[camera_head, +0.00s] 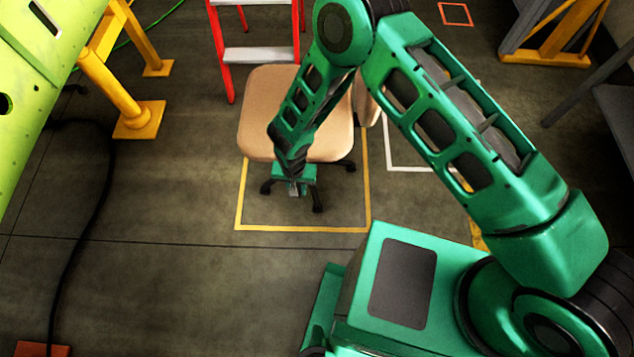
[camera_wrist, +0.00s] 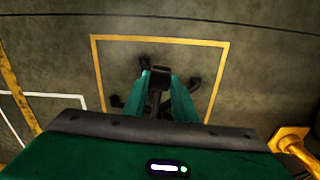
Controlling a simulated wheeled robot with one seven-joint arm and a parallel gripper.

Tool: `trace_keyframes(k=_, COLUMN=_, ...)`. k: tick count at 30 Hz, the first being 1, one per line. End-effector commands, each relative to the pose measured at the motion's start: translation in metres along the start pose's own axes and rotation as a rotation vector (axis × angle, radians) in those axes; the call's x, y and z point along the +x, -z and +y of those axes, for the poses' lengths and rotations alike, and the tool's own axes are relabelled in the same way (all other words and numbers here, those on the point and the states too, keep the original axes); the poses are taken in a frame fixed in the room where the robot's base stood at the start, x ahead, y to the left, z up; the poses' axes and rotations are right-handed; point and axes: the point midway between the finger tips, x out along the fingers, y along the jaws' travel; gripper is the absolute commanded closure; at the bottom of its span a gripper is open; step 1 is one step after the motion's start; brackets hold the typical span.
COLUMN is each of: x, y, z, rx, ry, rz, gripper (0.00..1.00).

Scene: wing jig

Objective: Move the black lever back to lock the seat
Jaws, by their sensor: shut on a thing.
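A beige office chair seat (camera_head: 262,105) stands on a dark wheeled base inside a yellow square on the floor. My gripper (camera_head: 295,190) is low at the near edge of the seat, in front of the base. In the wrist view, the two green fingers of my gripper (camera_wrist: 160,88) are closed around a dark piece that looks like the black lever (camera_wrist: 160,74). Parts of the chair's dark base (camera_wrist: 195,83) show around the fingers. In the head view, the lever is hidden by my gripper, and my arm covers part of the seat.
A red ladder (camera_head: 226,54) stands just behind the chair. A yellow stand (camera_head: 118,90) and a green wing panel (camera_head: 35,80) are at left, with a black cable (camera_head: 105,185) on the floor. The floor in front of the chair is clear.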

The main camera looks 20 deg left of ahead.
Motion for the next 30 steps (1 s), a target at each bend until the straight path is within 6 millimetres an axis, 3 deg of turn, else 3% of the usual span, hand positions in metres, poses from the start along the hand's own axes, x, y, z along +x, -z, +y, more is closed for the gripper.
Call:
trace_keyframes(k=6, x=0.0, y=-0.003, z=-0.04, rx=0.12, ry=0.004, rz=0.003, gripper=1.0)
trace_keyframes(k=12, x=0.0, y=0.0, z=-0.062, rx=0.237, ry=0.003, rz=0.001, gripper=1.0)
trace_keyframes(k=21, x=0.001, y=0.004, z=-0.078, rx=0.322, ry=0.001, rz=0.0, gripper=1.0)
trace_keyframes(k=30, x=0.001, y=0.003, z=-0.08, rx=0.333, ry=0.0, rz=-0.001, gripper=1.0)
